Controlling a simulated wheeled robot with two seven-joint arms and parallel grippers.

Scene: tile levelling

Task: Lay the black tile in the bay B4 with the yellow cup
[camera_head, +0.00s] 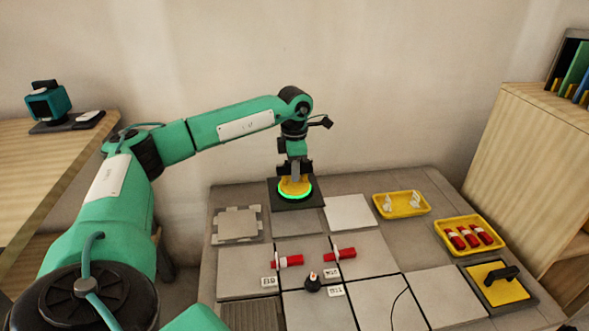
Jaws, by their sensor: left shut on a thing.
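My left gripper (295,175) is shut on the yellow cup (296,187), which has a bright green ring around its base. The cup sits on the black tile (312,202) at the back of the table. The tile looks about level; I cannot tell whether it hangs just above the surface or rests on it. A darker grey square (299,224) lies right in front of the tile. The small bay labels are too small to read surely, so I cannot tell which bay is B4. My right gripper is out of view.
Pale tiles cover much of the table (445,190). Two red-and-white tools (288,261) and a small black knob (312,284) stand among them. A yellow tray of white pieces (402,205), a yellow tray of red cylinders (469,235) and a yellow black-handled float (498,284) are at right.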

